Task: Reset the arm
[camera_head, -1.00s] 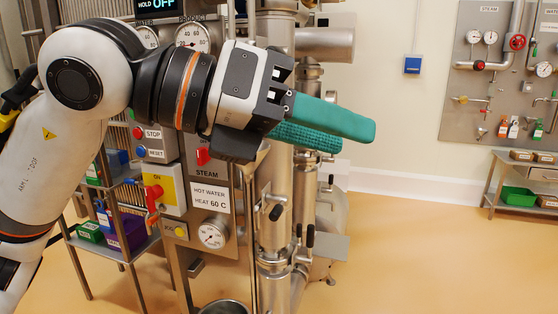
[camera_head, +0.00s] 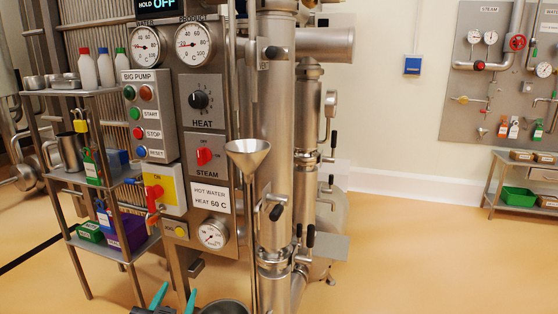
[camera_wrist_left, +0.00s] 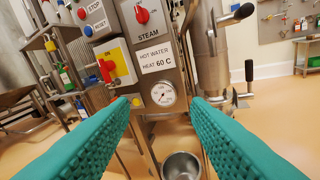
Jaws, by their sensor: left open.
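My left gripper (camera_head: 174,300) shows at the bottom edge of the head view, with only its two teal fingertips and a bit of dark body in sight. In the left wrist view its teal fingers (camera_wrist_left: 160,125) are wide apart with nothing between them. They point toward the control panel, which carries the round dial gauge (camera_wrist_left: 163,94) and the hot water label (camera_wrist_left: 156,57). The gripper touches nothing that I can see. Most of my left arm is below the head view. My right gripper is not in view.
The steel panel (camera_head: 226,250) with gauges, knobs and buttons stands ahead, with vertical pipes (camera_head: 272,130) to its right. A funnel (camera_head: 248,155) is in front. A metal bowl (camera_wrist_left: 181,167) is low down. A shelf rack (camera_head: 84,180) stands left. The floor at right is clear.

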